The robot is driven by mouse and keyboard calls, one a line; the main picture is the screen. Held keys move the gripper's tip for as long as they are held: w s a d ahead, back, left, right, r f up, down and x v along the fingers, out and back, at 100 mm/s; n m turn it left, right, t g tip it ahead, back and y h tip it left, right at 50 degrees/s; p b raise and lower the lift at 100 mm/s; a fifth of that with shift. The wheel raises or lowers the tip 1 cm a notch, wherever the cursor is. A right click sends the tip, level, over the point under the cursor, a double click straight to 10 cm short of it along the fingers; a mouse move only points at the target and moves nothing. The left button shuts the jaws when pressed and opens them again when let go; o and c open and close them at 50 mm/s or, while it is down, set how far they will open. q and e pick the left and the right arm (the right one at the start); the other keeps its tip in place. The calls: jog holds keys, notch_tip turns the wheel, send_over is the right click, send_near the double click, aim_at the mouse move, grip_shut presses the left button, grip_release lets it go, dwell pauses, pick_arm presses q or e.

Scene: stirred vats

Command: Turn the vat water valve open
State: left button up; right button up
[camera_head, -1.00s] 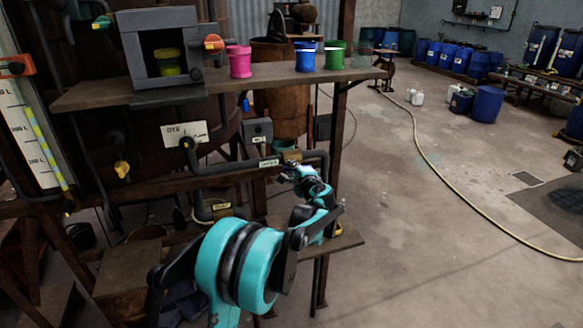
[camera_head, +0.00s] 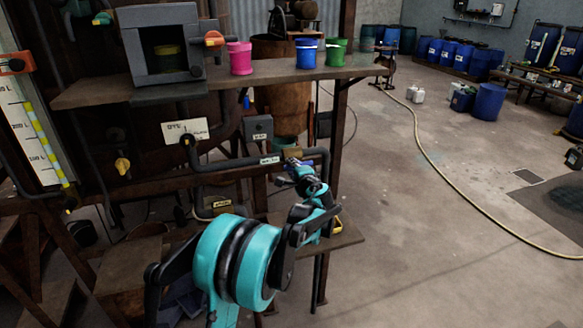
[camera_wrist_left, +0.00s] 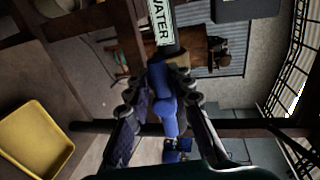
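The water valve has a blue handle (camera_wrist_left: 163,105) on a dark pipe (camera_head: 235,162), below a white label (camera_wrist_left: 162,22) reading "WATER" in the left wrist view. My left gripper (camera_wrist_left: 166,88) is at the handle, with one finger on each side of it. Lower down, gaps show between the fingers and the handle; contact at the tips is unclear. In the head view the left gripper (camera_head: 299,169) is at the right end of the pipe, and hides most of the valve. My right gripper is not in view.
A shelf (camera_head: 270,80) above holds a grey box (camera_head: 130,60), a pink cup (camera_head: 240,58), a blue cup (camera_head: 306,56) and a green cup (camera_head: 336,52). A yellow valve (camera_head: 122,166) is left. A yellow tray (camera_wrist_left: 35,140) lies beside the gripper. Open floor extends right.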

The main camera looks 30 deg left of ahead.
pick_arm(q)
jog(key=shift+o, duration=0.6)
jog(key=shift+s+d, duration=0.15)
jog(key=shift+d, duration=0.1)
jog(key=v, duration=1.1)
jog(key=shift+s, duration=0.15)
jog(key=shift+d+r, duration=0.1)
jog(key=shift+r, duration=0.05)
